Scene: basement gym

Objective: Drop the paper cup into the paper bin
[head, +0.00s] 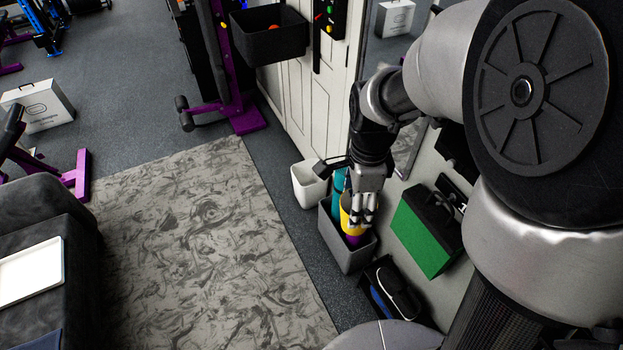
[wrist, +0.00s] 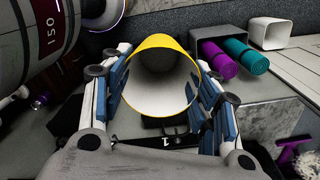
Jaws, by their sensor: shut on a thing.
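My gripper (head: 364,208) is shut on the yellow paper cup (head: 346,212), which also shows in the wrist view (wrist: 152,42). The fingers (wrist: 162,90) press its two sides, and its white inside faces the wrist camera. A white bin (head: 303,186) stands on the floor by the wall, left of and beyond my gripper in the head view. It is at the upper right in the wrist view (wrist: 269,32). In the head view the cup appears over a grey box, apart from the bin; its exact height is unclear.
The grey box (head: 333,238) holds a teal roll (wrist: 246,56) and a purple roll (wrist: 217,60). A green block (head: 424,238) leans by the wall, and a black holder (head: 392,287) stands nearer. A patterned mat (head: 200,240) leaves open floor at left.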

